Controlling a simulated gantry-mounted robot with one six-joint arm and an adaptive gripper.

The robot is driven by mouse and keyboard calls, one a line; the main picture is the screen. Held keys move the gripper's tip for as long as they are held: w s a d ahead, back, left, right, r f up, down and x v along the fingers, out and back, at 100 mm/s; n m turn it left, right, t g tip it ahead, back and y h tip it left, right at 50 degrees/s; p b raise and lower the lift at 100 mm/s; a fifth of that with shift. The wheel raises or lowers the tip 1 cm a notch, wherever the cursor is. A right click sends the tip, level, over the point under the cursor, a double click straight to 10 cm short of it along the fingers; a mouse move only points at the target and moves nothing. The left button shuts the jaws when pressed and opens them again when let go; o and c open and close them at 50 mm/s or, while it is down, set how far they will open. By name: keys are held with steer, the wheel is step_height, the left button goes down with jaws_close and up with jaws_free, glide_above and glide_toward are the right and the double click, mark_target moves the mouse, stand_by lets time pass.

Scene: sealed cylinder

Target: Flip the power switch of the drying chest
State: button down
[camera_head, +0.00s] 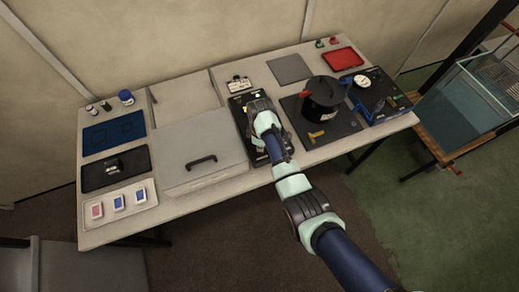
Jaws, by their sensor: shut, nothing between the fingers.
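The drying chest appears to be the large pale grey box (187,175) with a dark handle (201,161) on its lid, left of the middle of the table. Its lid is down. Right beside it is a narrow black panel (237,107) with a small green light (257,95) near its far end. My gripper (257,104) is shut and empty over the far part of this panel, close to the green light. My wrist and forearm cover much of the panel. I cannot make out the power switch or whether my fingers touch anything.
A black pot (322,92) stands on a dark mat to the right, with a yellow tool (316,134) near it. A small white device (239,83) is behind the panel. A blue-and-black device (378,102) and a red tray (342,59) are farther right.

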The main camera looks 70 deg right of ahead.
steer(key=shift+f+b, duration=0.85)
steer(key=shift+f, duration=0.35)
stand_by(0.8)
steer(key=shift+r, duration=0.1)
step_height(320, 180, up, 7)
steer(key=p, duration=0.7)
steer(key=shift+p, duration=0.3)
